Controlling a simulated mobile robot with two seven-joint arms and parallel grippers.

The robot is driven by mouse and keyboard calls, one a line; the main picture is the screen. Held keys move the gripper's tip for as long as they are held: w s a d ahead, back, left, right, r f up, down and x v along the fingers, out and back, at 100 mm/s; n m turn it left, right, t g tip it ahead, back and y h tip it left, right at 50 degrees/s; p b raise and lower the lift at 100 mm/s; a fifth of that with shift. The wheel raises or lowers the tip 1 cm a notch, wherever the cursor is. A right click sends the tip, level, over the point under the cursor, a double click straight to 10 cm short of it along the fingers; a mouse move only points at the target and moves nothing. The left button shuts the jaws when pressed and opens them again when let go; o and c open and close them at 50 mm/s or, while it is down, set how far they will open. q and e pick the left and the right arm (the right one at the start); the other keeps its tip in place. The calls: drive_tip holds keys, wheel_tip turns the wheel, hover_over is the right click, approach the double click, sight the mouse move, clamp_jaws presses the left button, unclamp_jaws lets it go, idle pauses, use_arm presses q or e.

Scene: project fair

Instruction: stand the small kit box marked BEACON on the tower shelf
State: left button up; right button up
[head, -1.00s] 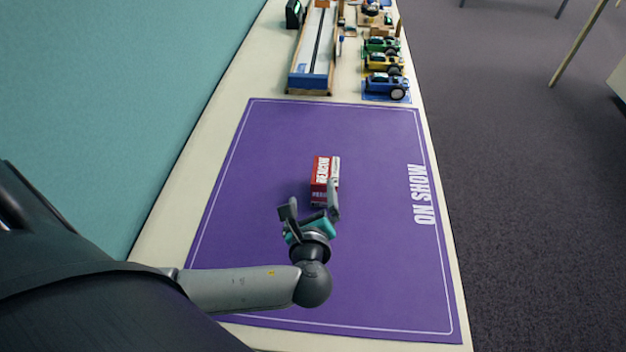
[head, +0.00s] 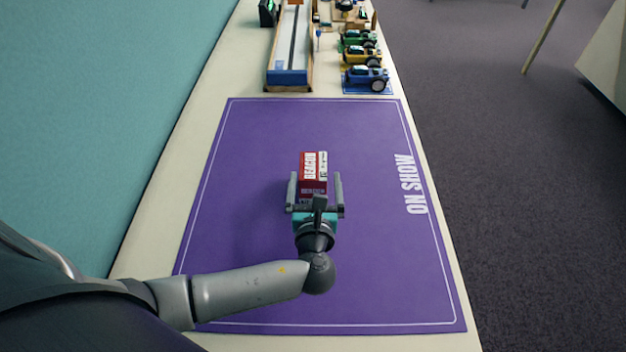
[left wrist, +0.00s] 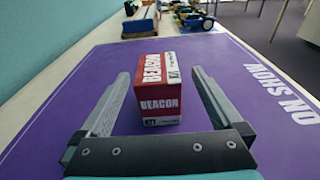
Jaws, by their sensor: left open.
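The small red and white kit box marked BEACON (head: 314,170) sits on the purple mat, near its middle. In the left wrist view the box (left wrist: 160,105) shows its BEACON label on the near face and on the top. My left gripper (head: 315,182) is open, with one finger on each side of the near part of the box. In the left wrist view the fingers (left wrist: 158,92) stand apart from the box, with a gap on both sides. The tower shelf is not in view. My right gripper is not in view.
The purple mat (head: 250,260) marked ON SHOW is otherwise bare. Beyond it stand a wooden-sided track (head: 289,50) and several toy cars, the nearest blue (head: 366,78). A teal wall (head: 110,100) borders the table on the left; dark floor lies to the right.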

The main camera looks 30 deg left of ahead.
sight(313, 167)
use_arm(q)
drive_tip(key=shift+w+a+f, duration=0.1)
drive_tip(key=shift+w+a, duration=0.2)
drive_tip(key=shift+w, duration=0.2)
drive_tip(key=b+x, duration=0.1)
drive_tip(key=x, duration=0.2)
drive_tip(key=shift+w+a+f+b, duration=0.2)
drive_tip(key=shift+a+f+b, duration=0.1)
drive_tip(key=shift+b, duration=0.05)
drive_tip(key=shift+w+a, duration=0.2)
drive_tip(key=shift+w, duration=0.2)
drive_tip(key=c, duration=1.5)
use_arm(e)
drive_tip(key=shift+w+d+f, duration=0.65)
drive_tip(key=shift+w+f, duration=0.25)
use_arm(q)
drive_tip(key=shift+r, duration=0.15)
